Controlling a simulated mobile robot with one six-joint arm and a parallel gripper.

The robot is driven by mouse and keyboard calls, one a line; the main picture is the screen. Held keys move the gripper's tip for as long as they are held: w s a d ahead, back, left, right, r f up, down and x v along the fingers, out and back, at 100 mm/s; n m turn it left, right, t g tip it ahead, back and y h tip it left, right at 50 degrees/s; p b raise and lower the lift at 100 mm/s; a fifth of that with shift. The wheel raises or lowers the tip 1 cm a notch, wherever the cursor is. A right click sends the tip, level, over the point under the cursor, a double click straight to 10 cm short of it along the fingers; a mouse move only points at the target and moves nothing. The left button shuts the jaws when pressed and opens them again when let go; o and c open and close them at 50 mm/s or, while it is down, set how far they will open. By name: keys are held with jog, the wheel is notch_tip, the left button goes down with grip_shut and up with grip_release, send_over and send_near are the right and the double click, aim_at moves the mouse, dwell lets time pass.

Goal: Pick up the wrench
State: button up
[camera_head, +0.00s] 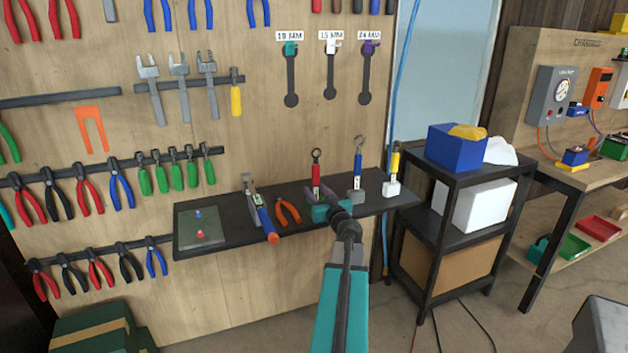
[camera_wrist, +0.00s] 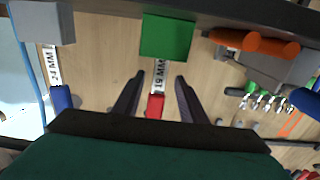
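Several wrenches stand upright on the dark shelf: a red-handled wrench (camera_head: 316,176), a blue-handled one (camera_head: 358,170) and a yellow-handled one (camera_head: 394,162). The red one stands at a green holder block (camera_head: 319,213). In the wrist view, the red handle (camera_wrist: 155,106) and a "19 MM" label (camera_wrist: 160,70) show between my fingers, with the green block (camera_wrist: 167,37) beyond. My gripper (camera_wrist: 160,78) is open, with gaps on both sides of the handle. In the head view, my gripper (camera_head: 338,209) is at the shelf's front edge, close to the green block, partly hiding it.
The shelf (camera_head: 240,231) also holds orange-handled pliers (camera_head: 288,212), a blue-and-orange tool (camera_head: 267,224) and a grey plate (camera_head: 198,229). Tools hang on the wooden wall behind. A black rack (camera_head: 440,228) stands close to the shelf's right end.

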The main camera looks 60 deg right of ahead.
aim_at(312, 185)
dwell(0.3)
jog(key=shift+p+x, duration=0.75)
jog(key=shift+x, duration=0.45)
jog(key=shift+p+x, duration=0.5)
jog(key=shift+x, duration=0.9)
jog(key=shift+f, duration=0.15)
grip_shut()
